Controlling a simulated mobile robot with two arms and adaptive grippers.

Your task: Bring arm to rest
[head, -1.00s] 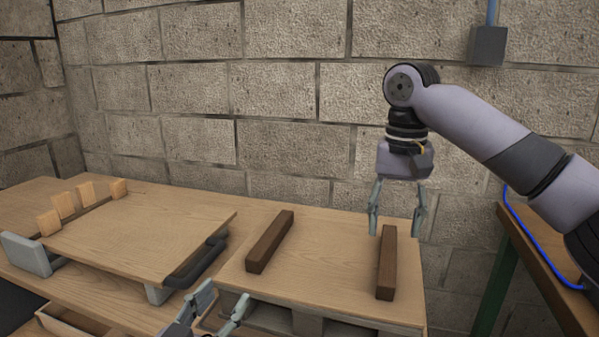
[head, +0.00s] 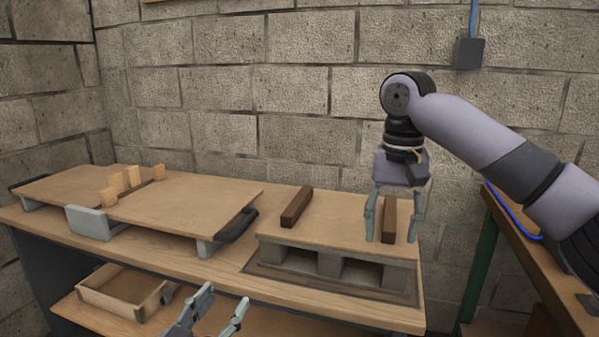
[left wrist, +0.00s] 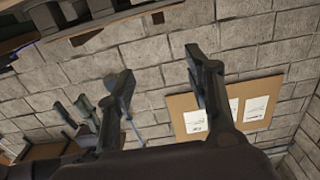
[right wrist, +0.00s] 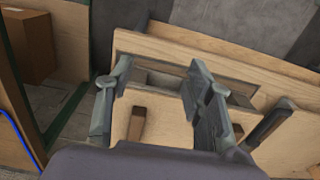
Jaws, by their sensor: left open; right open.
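My right gripper (head: 394,238) hangs fingers down, open and empty, at the right end of the pallet (head: 345,214). In the head view its fingers show on either side of a dark brown bar (head: 389,212); the gap between them and the bar is hard to judge. In the right wrist view this gripper (right wrist: 205,82) is open, with a brown bar (right wrist: 136,124) seen between the fingers. My left gripper (head: 222,308) is open and empty low in front of the bench. In the left wrist view it (left wrist: 160,70) is open, facing the block wall.
A second dark bar (head: 296,207) lies on the pallet. To the left are a raised board (head: 190,206) with a black handle and several small wooden blocks (head: 122,182). A wooden tray (head: 115,292) sits on the lower shelf. A green-legged table (head: 482,250) stands at right.

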